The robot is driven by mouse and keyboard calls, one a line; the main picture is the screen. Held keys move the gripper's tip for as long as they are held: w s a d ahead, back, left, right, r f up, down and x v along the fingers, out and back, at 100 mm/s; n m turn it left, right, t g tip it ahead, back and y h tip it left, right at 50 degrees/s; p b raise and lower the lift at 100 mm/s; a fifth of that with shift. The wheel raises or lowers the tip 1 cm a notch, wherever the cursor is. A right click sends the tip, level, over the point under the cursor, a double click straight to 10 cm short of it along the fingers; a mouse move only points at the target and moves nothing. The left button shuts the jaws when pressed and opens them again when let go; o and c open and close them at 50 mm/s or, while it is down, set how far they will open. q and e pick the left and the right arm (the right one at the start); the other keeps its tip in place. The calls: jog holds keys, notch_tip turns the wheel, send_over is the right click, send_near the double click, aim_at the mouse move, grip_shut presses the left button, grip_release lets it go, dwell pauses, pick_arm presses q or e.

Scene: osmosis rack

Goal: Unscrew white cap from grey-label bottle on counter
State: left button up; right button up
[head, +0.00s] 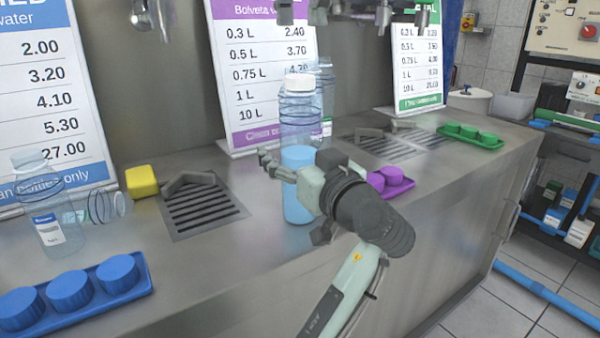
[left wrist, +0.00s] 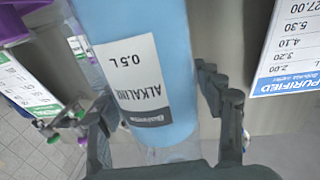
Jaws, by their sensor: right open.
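A tall clear bottle (head: 299,112), partly filled with blue water, carries a white cap (head: 300,84) on top. It appears upright. My left gripper (head: 291,188) reaches around its middle from the front and hides part of it. In the left wrist view, the bottle (left wrist: 150,35) shows a white label with a grey band reading ALKALINE 0.5 L. The left fingers (left wrist: 165,100) lie along both sides and look shut on it.
The steel counter (head: 250,255) carries a blue-cap tray (head: 140,290), purple caps (head: 392,176) and a green-cap tray (head: 470,140). Clear bottles (head: 50,215), a yellow sponge (head: 141,181) and a drain grate (head: 203,208) are at left. Price boards (head: 265,65) stand behind.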

pick_arm(q)
grip_shut()
dwell(0.6)
